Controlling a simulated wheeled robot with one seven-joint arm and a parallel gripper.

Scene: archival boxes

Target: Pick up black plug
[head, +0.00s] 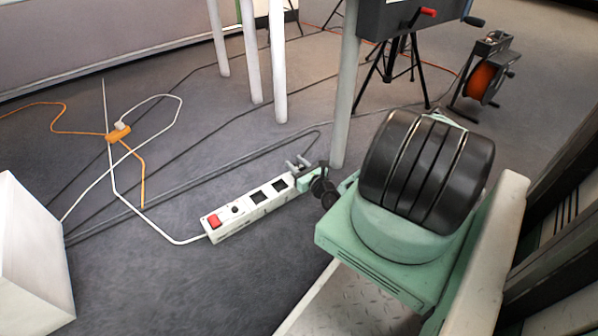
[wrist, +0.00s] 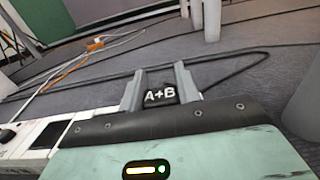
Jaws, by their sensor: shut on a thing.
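The black plug (wrist: 160,97), marked "A+B", sits between the two grey fingers of my gripper (wrist: 160,88) in the wrist view. My gripper is shut on it. In the head view my gripper (head: 297,163) is at the right end of a white power strip (head: 238,217) on the floor. The plug is too small and covered to make out there. The strip has a red switch and dark sockets, and its near part also shows at the left of the wrist view (wrist: 65,128). I cannot tell whether the plug touches the strip.
An orange connector (head: 118,134) with white and orange cables lies at the left. Dark cables cross the carpet. White table legs (head: 279,70), a tripod (head: 400,75) and an orange cable reel (head: 482,82) stand behind. A white box (head: 30,260) is at the left edge.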

